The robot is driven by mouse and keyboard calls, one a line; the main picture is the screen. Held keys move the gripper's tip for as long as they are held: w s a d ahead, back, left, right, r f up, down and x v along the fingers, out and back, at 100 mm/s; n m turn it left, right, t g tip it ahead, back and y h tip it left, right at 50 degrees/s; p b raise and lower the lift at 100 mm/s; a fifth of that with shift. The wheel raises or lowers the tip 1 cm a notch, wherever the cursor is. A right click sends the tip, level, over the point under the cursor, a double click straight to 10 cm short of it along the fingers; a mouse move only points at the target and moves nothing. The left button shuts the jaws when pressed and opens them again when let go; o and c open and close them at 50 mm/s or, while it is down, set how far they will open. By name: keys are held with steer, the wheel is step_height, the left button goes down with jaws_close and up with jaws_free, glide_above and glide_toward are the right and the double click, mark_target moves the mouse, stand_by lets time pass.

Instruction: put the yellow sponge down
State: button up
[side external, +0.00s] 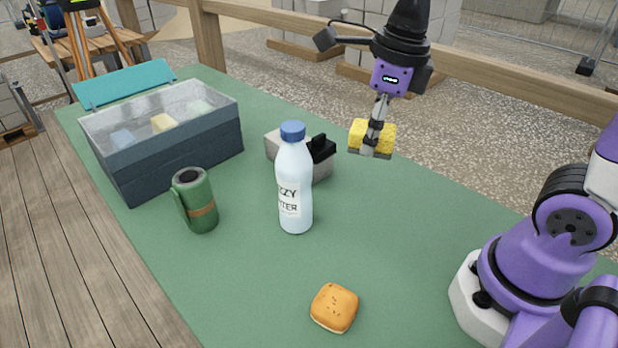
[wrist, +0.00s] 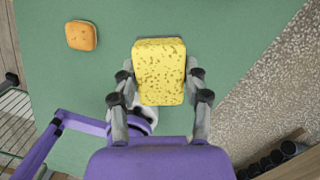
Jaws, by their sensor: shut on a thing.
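My gripper (side external: 374,138) is shut on the yellow sponge (side external: 359,135) and holds it above the far edge of the green table, at the right of the side external view. In the wrist view, the sponge (wrist: 160,72) sits between both fingers of my gripper (wrist: 160,85), with its broad, pitted face toward the camera. Green tabletop shows around the sponge there. In the side external view, a finger covers part of the sponge.
The green table (side external: 250,290) has free room at front and right. A bread bun (side external: 334,307), a white bottle (side external: 294,185), a green flask (side external: 195,200) and a grey-and-black object (side external: 322,155) stand on it. An open dark box (side external: 175,150) holds several blocks.

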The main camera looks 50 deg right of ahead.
steer(key=s+a+n+g+y, duration=0.1)
steer(key=s+a+n, duration=0.1)
steer(key=a+n, duration=0.75)
steer(key=s+a+n+g, duration=0.15)
steer(key=a+n, duration=0.25)
steer(key=a, duration=1.1)
glide_above(248, 271)
steer(key=shift+m+t, duration=0.35)
steer(key=shift+t, duration=0.1)
steer(key=f, duration=1.2)
steer(key=shift+d+f, duration=0.25)
steer(key=shift+f, duration=2.05)
steer(key=shift+f, duration=0.15)
steer(key=o, duration=0.9)
steer(key=shift+o, duration=0.2)
